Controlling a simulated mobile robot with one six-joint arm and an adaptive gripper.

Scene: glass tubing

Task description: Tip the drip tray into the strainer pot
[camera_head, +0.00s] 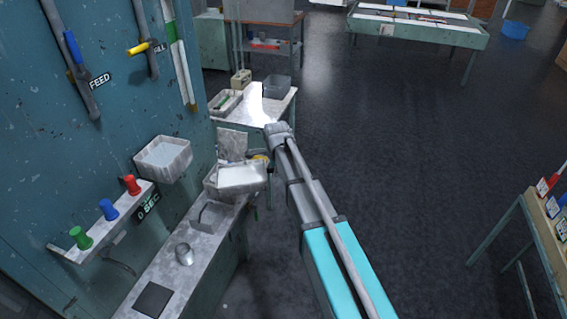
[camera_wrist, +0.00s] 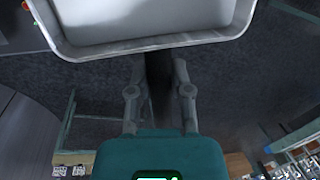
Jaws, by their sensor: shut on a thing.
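The drip tray (camera_head: 238,177), a pale grey shallow tray with a raised rim, is above the bench in the head view. In the wrist view its near rim (camera_wrist: 150,48) and pale floor fill the top of the picture. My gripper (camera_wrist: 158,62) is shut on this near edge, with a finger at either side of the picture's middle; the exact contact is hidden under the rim. The tray looks roughly level, and I see no clear contents. A grey open container (camera_head: 208,216) on the bench below may be the strainer pot, but I cannot tell for sure.
A small metal cup (camera_head: 184,254) and a dark square plate (camera_head: 153,299) are on the narrow bench. A wall bin (camera_head: 163,158) and a shelf of red, blue and green pegs (camera_head: 108,209) are at left. A table (camera_head: 254,104) stands behind. Open floor lies at right.

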